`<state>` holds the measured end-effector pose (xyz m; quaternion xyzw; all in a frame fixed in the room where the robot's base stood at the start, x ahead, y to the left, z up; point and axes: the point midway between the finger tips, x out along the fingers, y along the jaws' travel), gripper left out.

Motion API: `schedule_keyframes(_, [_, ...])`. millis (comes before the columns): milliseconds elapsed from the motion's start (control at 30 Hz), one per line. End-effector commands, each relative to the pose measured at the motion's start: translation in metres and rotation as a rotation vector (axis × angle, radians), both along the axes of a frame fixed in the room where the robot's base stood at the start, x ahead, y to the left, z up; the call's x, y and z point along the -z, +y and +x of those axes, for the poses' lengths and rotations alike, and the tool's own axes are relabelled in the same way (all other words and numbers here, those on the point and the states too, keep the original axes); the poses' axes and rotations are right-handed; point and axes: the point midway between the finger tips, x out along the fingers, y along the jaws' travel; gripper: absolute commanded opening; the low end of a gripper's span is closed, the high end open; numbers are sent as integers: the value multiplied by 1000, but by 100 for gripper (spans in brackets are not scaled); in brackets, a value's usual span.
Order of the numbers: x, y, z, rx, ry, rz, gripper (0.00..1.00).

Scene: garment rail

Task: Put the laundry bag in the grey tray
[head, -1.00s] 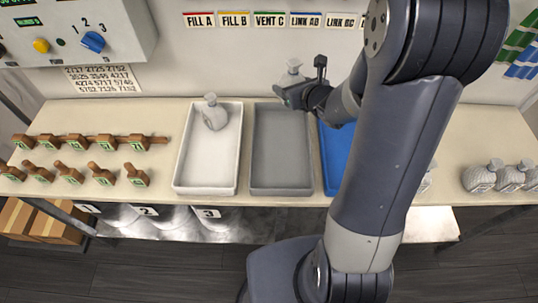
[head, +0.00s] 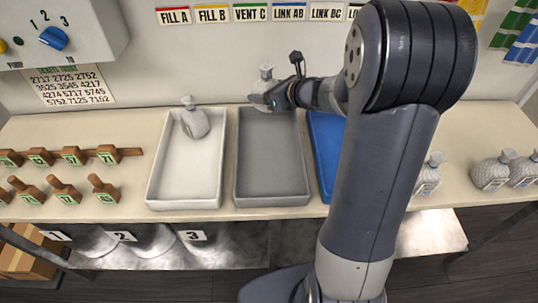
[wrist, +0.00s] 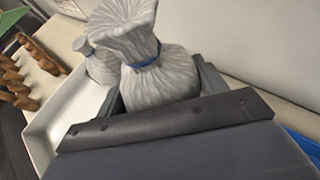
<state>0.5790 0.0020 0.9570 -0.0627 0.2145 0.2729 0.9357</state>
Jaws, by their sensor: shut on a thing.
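A pale grey laundry bag (head: 265,74) with a blue tie at its neck is held in my gripper (head: 264,99). In the wrist view the held bag (wrist: 160,74) stands neck up between the two dark fingers (wrist: 160,92), which are shut on it. The grey tray (head: 271,192) stands on the bench between a white tray and a blue tray, and it is empty. The bag and gripper are at the tray's back edge, and the bag's lower part is hidden behind the gripper in the head view.
The white tray (head: 183,204) on the left holds another bag (head: 194,120), also seen in the wrist view (wrist: 98,64). The blue tray (head: 325,150) is partly behind my arm. Wooden tagged blocks (head: 65,190) lie left; more bags (head: 492,171) stand right. The wall is close behind.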

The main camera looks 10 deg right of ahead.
Motion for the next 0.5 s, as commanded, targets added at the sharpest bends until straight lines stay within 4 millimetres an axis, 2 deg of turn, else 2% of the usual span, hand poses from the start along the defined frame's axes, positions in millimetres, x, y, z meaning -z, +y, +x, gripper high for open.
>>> schedule_keyframes(100, [4, -2, 1, -17, 2, 2, 38])
schedule_keyframes(300, [42, -2, 1, -23, 5, 4, 38])
schedule_keyframes(500, [62, -2, 1, -22, 2, 2, 38])
